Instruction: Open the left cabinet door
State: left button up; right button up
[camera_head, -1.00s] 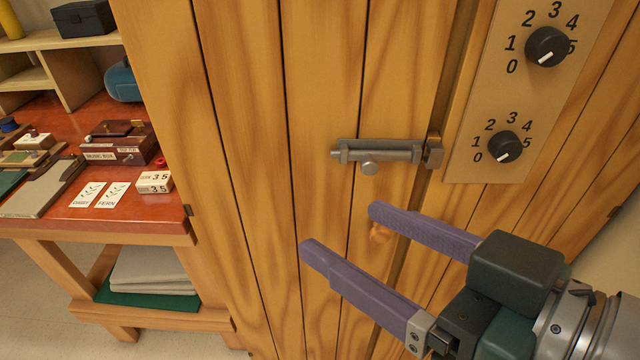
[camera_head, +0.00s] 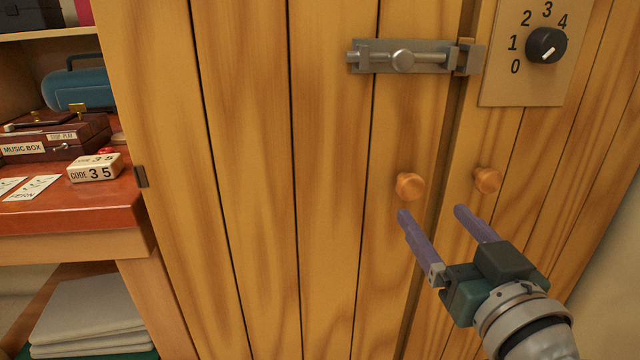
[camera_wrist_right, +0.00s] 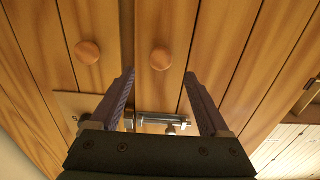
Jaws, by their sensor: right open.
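The left cabinet door (camera_head: 250,200) is shut, made of vertical wooden planks. Its round wooden knob (camera_head: 410,186) sits near its right edge, just above my right gripper (camera_head: 432,211) in the head view. My right gripper is open and empty, its purple fingers pointing at the doors. In the right wrist view, which is upside down, the left door's knob (camera_wrist_right: 160,58) appears between and just beyond the fingertips (camera_wrist_right: 160,74). A metal slide bolt (camera_head: 402,58) is higher on the left door, beside a keeper (camera_head: 468,57). I cannot tell whether the bolt enters it. My left gripper is out of view.
The right door's knob (camera_head: 487,180) is close beside the right finger. A dial plate (camera_head: 495,85) is on the right door. At left, a red-topped desk (camera_head: 70,215) holds a music box (camera_head: 55,140) and a code block (camera_head: 95,167) reading 35.

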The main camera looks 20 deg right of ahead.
aim_at(413, 190)
jog(key=b+x, duration=0.1)
jog(key=x, duration=0.5)
jog(key=shift+w, duration=0.25)
jog(key=shift+a, duration=0.1)
grip_shut()
dwell(1.0)
